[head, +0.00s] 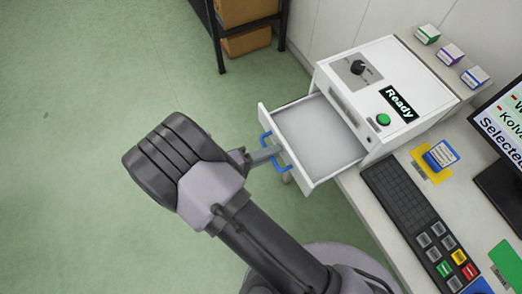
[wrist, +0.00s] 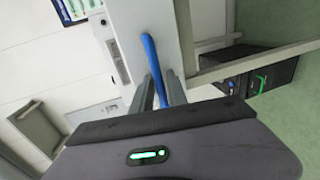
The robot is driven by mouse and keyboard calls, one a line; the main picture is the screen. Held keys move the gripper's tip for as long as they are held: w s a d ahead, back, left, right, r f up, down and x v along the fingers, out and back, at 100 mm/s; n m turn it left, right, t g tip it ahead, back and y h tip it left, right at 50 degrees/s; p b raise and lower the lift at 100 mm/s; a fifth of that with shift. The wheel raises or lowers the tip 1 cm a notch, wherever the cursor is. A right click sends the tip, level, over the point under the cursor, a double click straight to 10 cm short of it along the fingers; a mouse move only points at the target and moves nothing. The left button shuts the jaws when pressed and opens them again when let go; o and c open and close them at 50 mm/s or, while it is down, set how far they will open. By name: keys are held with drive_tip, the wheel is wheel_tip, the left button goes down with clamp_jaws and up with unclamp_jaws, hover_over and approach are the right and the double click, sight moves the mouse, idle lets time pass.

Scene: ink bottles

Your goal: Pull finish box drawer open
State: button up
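The finish box (head: 375,85) is a white cabinet with a dark knob, a black "Ready" label and a green button. Its drawer (head: 315,130) stands well out from the front, and its grey inside looks empty. The blue handle (head: 286,167) is on the drawer's front panel. My gripper (head: 268,153) is at this handle. In the wrist view the blue handle (wrist: 149,50) runs between the two fingers of my gripper (wrist: 160,92), which appear closed on it. The fingers hide part of the handle.
Several small ink boxes (head: 449,54) stand on the ledge behind the cabinet. A blue-and-white box (head: 440,155) sits on a yellow holder, beside a dark keyboard (head: 405,205) and a monitor (head: 505,125). A dark shelf with cardboard boxes (head: 245,40) stands behind. Green floor at left is clear.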

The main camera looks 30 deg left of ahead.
drive_tip(key=p+v, duration=0.3)
drive_tip(key=v, duration=1.4)
drive_tip(key=shift+s+a, duration=0.15)
drive_tip(key=shift+s, duration=0.05)
drive_tip(key=shift+r, duration=0.1)
